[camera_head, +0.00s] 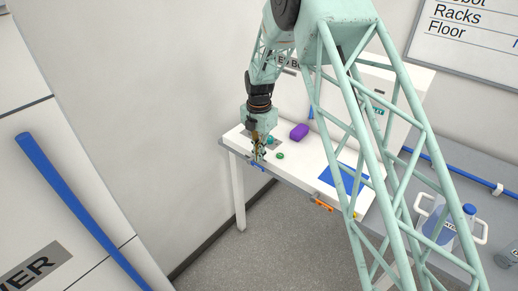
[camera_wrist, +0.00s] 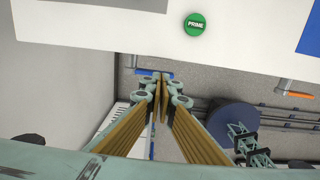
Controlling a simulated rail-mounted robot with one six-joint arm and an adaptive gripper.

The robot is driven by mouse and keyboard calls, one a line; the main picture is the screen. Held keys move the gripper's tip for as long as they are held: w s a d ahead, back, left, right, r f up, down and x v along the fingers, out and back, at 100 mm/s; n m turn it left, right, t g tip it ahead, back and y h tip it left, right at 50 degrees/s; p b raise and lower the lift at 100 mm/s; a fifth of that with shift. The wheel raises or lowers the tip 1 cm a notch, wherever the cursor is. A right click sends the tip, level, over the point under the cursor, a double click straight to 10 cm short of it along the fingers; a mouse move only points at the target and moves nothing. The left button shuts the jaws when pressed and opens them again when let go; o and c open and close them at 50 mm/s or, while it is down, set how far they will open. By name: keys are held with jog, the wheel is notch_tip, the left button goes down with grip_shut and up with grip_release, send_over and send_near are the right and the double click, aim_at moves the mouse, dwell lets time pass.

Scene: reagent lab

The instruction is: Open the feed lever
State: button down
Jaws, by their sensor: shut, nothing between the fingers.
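My gripper (camera_head: 258,155) points down at the front left edge of the white bench. In the wrist view its fingertips (camera_wrist: 160,88) are together, with nothing between them. A small blue lever (camera_head: 258,166) is at the bench's front edge, close to the fingertips; in the wrist view the blue lever (camera_wrist: 153,73) lies just beyond the tips, partly hidden by them. I cannot tell whether they touch. An orange lever (camera_head: 323,206) sits farther right on the same edge, and also shows in the wrist view (camera_wrist: 299,95). No label shows which is the feed lever.
A green button marked PRIME (camera_wrist: 196,24) is on the bench top (camera_wrist: 110,18). A white-handled container (camera_head: 438,226) stands at the right. The floor (camera_head: 285,235) before the bench is clear.

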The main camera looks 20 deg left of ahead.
aim_at(259, 166)
jog(key=shift+f, duration=1.55)
